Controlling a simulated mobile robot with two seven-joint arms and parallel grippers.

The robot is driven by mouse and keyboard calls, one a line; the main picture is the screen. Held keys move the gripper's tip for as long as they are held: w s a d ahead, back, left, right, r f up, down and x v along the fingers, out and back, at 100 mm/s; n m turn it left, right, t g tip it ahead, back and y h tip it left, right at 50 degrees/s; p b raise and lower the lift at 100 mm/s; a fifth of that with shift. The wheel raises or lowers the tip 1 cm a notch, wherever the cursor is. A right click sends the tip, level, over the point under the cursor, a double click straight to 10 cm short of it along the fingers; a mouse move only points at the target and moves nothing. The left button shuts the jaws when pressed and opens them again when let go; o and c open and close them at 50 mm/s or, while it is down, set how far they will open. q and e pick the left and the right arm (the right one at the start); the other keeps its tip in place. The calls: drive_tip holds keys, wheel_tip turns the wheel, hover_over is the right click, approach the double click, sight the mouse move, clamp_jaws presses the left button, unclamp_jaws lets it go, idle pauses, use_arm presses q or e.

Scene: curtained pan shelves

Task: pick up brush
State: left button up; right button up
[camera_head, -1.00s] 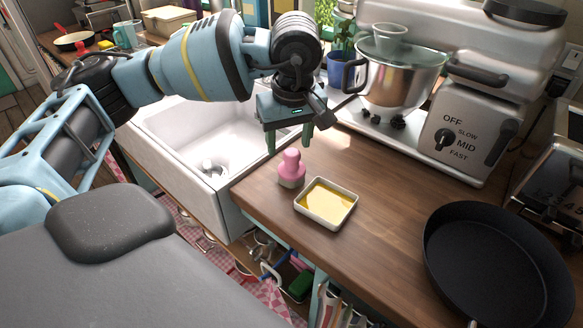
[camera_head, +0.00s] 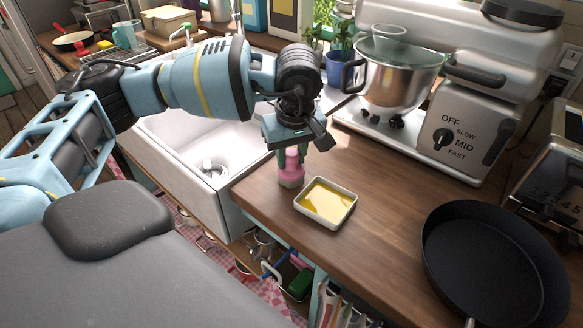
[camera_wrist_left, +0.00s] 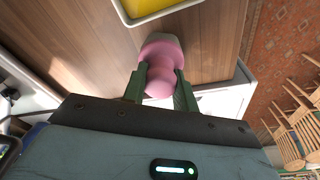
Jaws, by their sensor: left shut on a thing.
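The brush is a small pink-handled piece with a pale lower end (camera_head: 291,178). It stands upright on the wooden counter, just left of a white dish of yellow liquid (camera_head: 326,203). My left gripper (camera_head: 290,158) has come down over it and is shut on its pink handle. In the left wrist view the pink handle (camera_wrist_left: 160,70) sits between the two green fingers. The gripper hides the top of the brush in the head view. My right gripper is not in view.
A white sink (camera_head: 195,150) lies left of the counter. A black pan (camera_head: 495,265) is at the right front. A silver stand mixer with a steel bowl (camera_head: 395,80) stands behind. Wooden counter between dish and pan is clear.

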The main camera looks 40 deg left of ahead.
sight(290, 152)
use_arm(q)
drive_tip(key=shift+r, duration=0.15)
drive_tip(key=shift+r, duration=0.65)
wheel_tip(290, 152, up, 2)
drive_tip(key=shift+s, duration=0.15)
drive_tip(key=s+d+r+b, duration=0.1)
drive_tip(key=s+d, duration=0.1)
drive_tip(key=s, duration=1.3)
drive_tip(key=shift+s+r, duration=0.2)
drive_tip(key=shift+s, duration=0.1)
drive_tip(key=o, duration=0.5)
drive_tip(key=c, duration=0.4)
